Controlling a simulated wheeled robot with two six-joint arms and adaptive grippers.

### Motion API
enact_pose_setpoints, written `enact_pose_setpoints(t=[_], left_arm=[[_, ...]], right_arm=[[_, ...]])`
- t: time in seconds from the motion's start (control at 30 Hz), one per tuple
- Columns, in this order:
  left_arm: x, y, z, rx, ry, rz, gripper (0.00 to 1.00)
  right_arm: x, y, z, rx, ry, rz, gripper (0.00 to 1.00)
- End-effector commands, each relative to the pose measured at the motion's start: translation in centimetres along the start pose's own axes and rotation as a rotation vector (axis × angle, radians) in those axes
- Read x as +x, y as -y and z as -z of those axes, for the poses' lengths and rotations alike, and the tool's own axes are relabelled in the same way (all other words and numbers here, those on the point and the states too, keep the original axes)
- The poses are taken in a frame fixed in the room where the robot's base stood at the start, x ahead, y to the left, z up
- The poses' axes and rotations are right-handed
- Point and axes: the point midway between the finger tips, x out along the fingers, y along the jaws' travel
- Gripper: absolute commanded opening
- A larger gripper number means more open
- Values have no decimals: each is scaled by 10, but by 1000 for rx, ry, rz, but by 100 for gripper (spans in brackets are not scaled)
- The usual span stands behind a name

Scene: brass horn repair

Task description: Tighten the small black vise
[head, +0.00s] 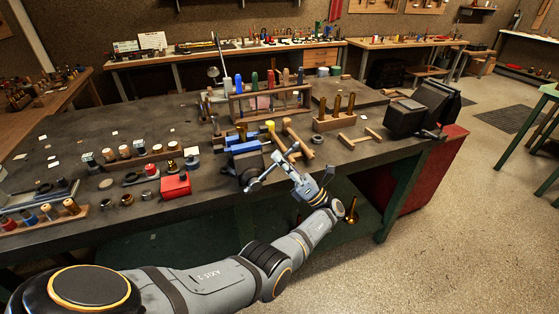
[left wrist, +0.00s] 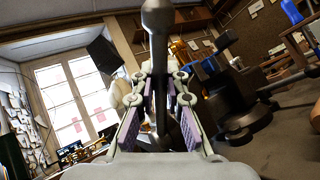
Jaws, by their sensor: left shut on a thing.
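The small black vise (head: 245,167) is at the front edge of the workbench in the head view, just left of my left gripper (head: 287,168). A grey handle bar (head: 262,174) with rounded ends stands slanted at its front. My left gripper is shut on this bar. In the left wrist view the bar (left wrist: 157,45) runs upright between the purple-padded fingers (left wrist: 157,100), with its round knob at the top. The fingers hide part of the bar. My right gripper is in neither view.
A large black vise (head: 420,108) sits at the bench's right end. A red box (head: 175,185) lies left of the small vise. Blue-handled tools, wooden mallets (head: 297,140) and a tool rack (head: 270,100) stand close behind it.

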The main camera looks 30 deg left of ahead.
Motion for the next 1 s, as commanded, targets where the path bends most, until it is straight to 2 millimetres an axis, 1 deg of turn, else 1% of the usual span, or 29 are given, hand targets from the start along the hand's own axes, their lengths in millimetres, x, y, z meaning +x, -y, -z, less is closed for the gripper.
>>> enact_pose_setpoints(t=[0.03, 0.3, 0.33, 0.47, 0.83, 1.0], left_arm=[[-5, 0, 4, 8, -1, 3, 0], [-5, 0, 4, 8, -1, 3, 0], [-5, 0, 4, 7, -1, 3, 16], [-4, 0, 3, 5, -1, 2, 34], [0, -1, 0, 1, -1, 1, 35], [13, -10, -13, -2, -3, -1, 35]], right_arm=[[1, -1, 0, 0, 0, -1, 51], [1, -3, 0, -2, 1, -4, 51], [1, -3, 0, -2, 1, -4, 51], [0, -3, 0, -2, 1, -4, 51], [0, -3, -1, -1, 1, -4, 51], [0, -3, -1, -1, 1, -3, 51]])
